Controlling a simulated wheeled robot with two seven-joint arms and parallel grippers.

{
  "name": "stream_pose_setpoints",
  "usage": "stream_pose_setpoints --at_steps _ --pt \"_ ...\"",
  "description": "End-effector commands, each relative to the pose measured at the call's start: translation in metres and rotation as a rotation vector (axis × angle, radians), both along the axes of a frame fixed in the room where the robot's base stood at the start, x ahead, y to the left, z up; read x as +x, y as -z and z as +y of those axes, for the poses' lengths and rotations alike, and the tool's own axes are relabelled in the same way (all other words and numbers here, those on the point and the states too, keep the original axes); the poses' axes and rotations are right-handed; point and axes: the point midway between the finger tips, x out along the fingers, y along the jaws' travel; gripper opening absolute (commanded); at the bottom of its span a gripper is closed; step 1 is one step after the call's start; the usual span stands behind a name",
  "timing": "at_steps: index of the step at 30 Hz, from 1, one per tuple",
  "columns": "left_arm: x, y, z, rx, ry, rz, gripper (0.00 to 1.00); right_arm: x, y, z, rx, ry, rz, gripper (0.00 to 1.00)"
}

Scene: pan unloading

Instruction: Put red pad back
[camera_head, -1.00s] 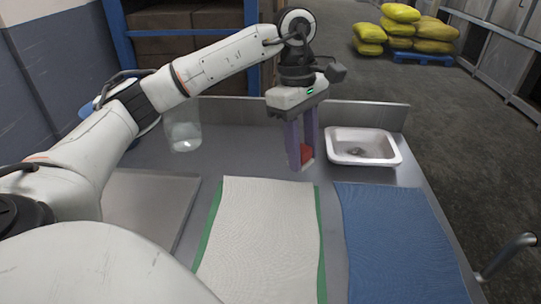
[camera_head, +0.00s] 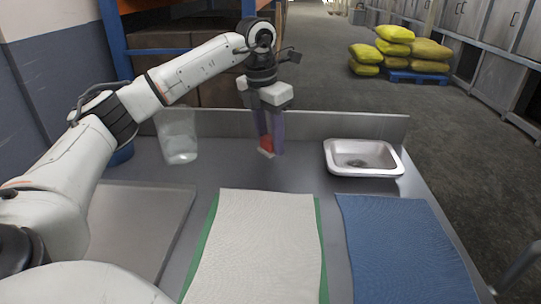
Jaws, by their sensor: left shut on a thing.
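The red pad (camera_head: 266,144) is between the fingertips of my left gripper (camera_head: 269,143), at the back of the grey metal table. The gripper is shut on it and points down. A pale edge shows at the pad's lower side. The fingers cover part of the pad, and I cannot tell whether it touches the table. My right gripper is not in view.
A clear container (camera_head: 178,138) stands left of the gripper. A white cloth (camera_head: 252,240) over green and a blue cloth (camera_head: 402,240) lie in front. A grey board (camera_head: 128,225) lies at left. A raised edge (camera_head: 330,126) runs behind.

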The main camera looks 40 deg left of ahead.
Motion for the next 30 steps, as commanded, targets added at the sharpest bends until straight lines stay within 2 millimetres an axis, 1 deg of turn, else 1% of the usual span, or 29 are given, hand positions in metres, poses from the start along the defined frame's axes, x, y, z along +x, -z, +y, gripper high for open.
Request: stream_pose_setpoints --at_steps 4,9,20,21,23,24,30 --pt "0.0 0.013 0.0 0.0 0.002 0.0 0.06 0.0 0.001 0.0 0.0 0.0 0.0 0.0" --pt "-0.001 0.037 0.0 0.0 0.001 0.001 0.06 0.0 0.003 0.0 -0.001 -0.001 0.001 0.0" --pt "0.0 0.042 0.0 0.0 0.002 -0.001 0.06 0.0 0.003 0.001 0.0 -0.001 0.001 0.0" --pt "0.0 0.042 0.0 0.0 0.002 -0.001 0.36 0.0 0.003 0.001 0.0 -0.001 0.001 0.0" --pt "0.0 0.042 0.0 0.0 0.002 -0.001 0.46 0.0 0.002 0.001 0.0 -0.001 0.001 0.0" --pt "0.0 0.042 0.0 0.0 0.003 -0.001 0.53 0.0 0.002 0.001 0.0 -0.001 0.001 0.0" --pt "0.0 0.042 -0.001 -0.001 0.003 -0.001 0.53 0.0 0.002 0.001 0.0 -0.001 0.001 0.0"
